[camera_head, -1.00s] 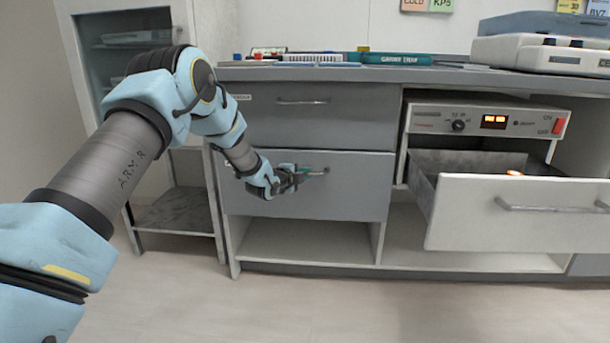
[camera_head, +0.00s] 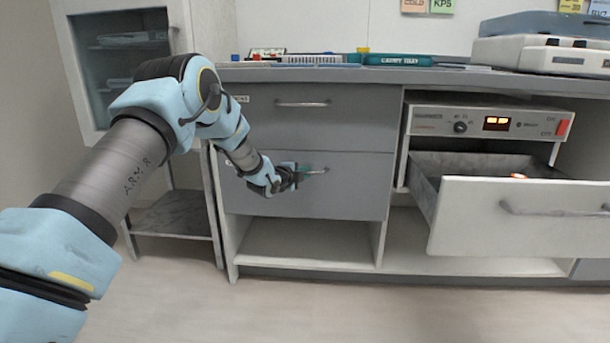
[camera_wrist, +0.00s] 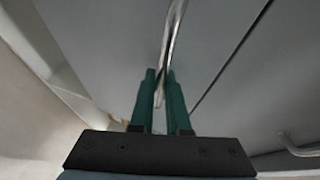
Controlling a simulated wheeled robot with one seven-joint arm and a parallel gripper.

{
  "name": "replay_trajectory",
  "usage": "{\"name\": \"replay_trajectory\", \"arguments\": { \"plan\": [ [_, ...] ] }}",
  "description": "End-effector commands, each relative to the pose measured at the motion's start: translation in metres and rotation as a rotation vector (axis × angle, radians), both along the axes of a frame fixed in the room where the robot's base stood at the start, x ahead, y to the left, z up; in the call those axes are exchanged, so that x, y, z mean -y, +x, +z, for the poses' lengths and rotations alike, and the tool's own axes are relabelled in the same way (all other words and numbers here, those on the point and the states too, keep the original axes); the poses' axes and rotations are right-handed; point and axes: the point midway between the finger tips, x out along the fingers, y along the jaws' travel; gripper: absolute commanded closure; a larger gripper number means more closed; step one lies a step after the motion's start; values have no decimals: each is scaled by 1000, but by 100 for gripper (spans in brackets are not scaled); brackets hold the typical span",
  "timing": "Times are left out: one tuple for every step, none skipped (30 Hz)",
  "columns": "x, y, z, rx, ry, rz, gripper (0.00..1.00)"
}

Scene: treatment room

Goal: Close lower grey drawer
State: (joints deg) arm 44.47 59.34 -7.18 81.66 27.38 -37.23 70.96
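The lower grey drawer (camera_head: 345,190) is in the left part of the counter, below the upper grey drawer. Its front looks flush or nearly flush with the cabinet; a small gap is hard to judge. My gripper (camera_head: 306,171) is at its metal handle (camera_head: 320,171), reaching in from the left. In the wrist view the two green fingers (camera_wrist: 161,75) stand close together on either side of the handle bar (camera_wrist: 173,35) and look shut on it. The gripper hides the left part of the handle.
The upper grey drawer (camera_head: 310,110) is shut. On the right, a white drawer (camera_head: 525,215) stands pulled out under a control panel (camera_head: 490,123). An open shelf (camera_head: 305,240) lies below the lower grey drawer. A glass-door cabinet (camera_head: 125,60) stands at left. The floor in front is clear.

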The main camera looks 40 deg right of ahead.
Motion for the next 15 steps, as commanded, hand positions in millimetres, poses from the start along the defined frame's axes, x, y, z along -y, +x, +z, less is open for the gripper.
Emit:
{"name": "replay_trajectory", "arguments": {
  "plan": [
    [-1, 2, 1, 1, -1, 3, 81],
    [-1, 2, 1, 1, -1, 3, 78],
    [-1, 2, 1, 1, -1, 2, 74],
    [-1, 1, 1, 1, -1, 2, 70],
    [-1, 1, 1, 1, -1, 2, 67],
    [0, 1, 1, 1, -1, 2, 62],
    [0, 1, 1, 1, -1, 2, 59],
    [0, 1, 1, 1, -2, 1, 57],
    [0, 1, 2, 1, -2, 1, 57],
    [0, 1, 2, 2, -3, 1, 57],
    [0, 1, 2, 2, -3, 1, 57],
    [0, 1, 3, 2, -4, 1, 57],
    [0, 1, 3, 2, -4, 1, 57],
    [0, 1, 3, 3, -5, 1, 57],
    [0, 1, 4, 3, -5, 1, 57]
  ]
}}
